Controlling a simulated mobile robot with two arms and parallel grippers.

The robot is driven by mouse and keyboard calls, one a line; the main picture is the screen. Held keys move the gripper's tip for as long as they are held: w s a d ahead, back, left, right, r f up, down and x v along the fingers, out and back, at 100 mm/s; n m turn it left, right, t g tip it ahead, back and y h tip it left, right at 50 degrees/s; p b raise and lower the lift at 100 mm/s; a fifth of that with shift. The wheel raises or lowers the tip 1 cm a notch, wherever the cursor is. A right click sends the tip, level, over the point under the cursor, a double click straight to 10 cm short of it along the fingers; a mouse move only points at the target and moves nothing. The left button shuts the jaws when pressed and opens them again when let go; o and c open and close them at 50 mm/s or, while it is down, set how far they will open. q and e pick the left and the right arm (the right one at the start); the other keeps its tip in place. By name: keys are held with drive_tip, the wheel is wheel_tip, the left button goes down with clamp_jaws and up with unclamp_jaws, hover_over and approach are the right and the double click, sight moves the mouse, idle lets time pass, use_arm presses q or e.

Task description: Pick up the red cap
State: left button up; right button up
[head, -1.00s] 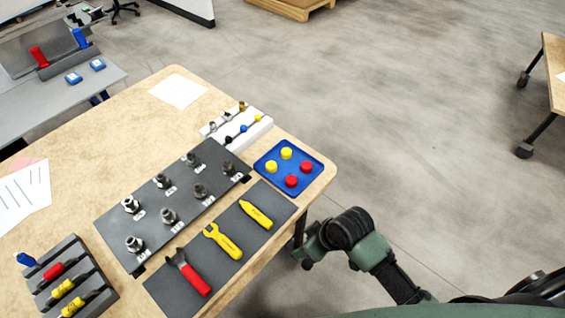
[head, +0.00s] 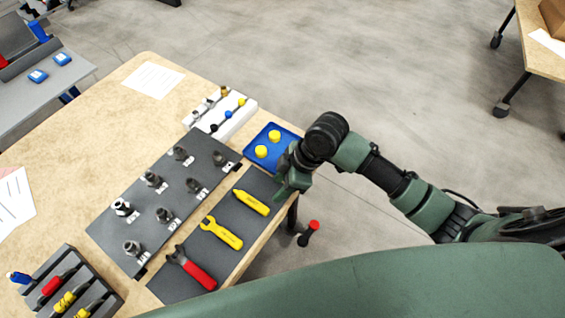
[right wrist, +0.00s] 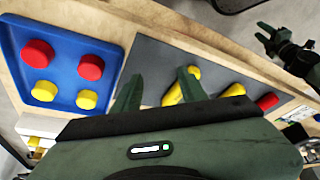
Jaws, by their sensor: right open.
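In the right wrist view, two red caps, one at the corner (right wrist: 38,52) and one nearer my fingers (right wrist: 90,67), stand in the blue tray (right wrist: 62,22). Two yellow caps (right wrist: 44,91) stand beside them. In the head view the tray (head: 254,158) shows its yellow caps (head: 262,151), while my right arm hides the red ones. My right gripper (head: 290,184) is at the tray's near right side, above the table edge. Its open, empty fingers (right wrist: 159,90) point over the grey tool mat, beside the tray. My left gripper (right wrist: 264,35) shows small in the right wrist view, fingers apart.
A white rack (head: 232,124) stands behind the tray. A red-tipped black thing (head: 309,232) shows beside the table.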

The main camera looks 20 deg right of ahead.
drive_tip(key=w+d+r+n, duration=0.2)
drive_tip(key=w+d+r, duration=0.2)
drive_tip(key=w+d, duration=0.35)
drive_tip(key=shift+g, duration=0.3)
drive_tip(key=x, duration=0.2)
drive_tip(key=p+x, duration=0.1)
drive_tip(key=x, duration=0.2)
drive_tip(key=w+p+x, duration=0.1)
drive_tip(key=x, duration=0.1)
drive_tip(key=shift+a+f, duration=0.15)
drive_tip(key=shift+a, duration=0.25)
drive_tip(key=shift+c, duration=0.3)
clamp_jaws()
